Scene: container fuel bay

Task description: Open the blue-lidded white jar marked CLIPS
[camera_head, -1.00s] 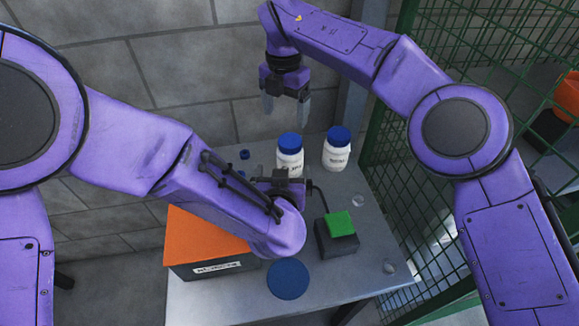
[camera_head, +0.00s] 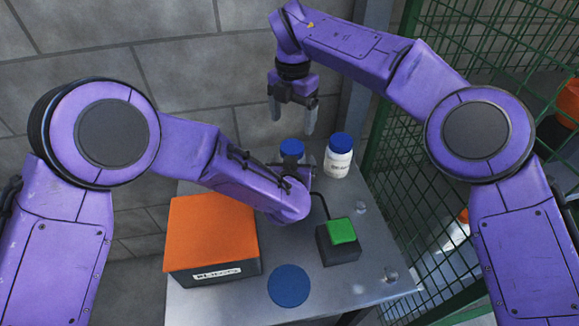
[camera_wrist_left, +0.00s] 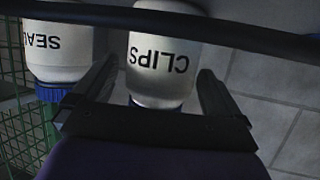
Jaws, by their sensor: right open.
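The white CLIPS jar (camera_wrist_left: 165,60) appears upside down in the left wrist view, between the two fingers of my left gripper (camera_wrist_left: 158,88). The fingers are apart, with narrow gaps beside the jar. In the head view its blue lid (camera_head: 292,147) shows at the back of the table, with most of the body hidden behind my left arm. My left gripper (camera_head: 290,180) is largely hidden there too. My right gripper (camera_head: 293,116) is open and empty, pointing down above the blue lid.
A second blue-lidded white jar (camera_head: 338,162) stands to the right; its label partly reads SEAL in the left wrist view (camera_wrist_left: 57,45). An orange-topped box (camera_head: 210,235), a green-topped dark block (camera_head: 339,240) and a blue disc (camera_head: 288,285) occupy the table. Green mesh (camera_head: 400,220) borders the right.

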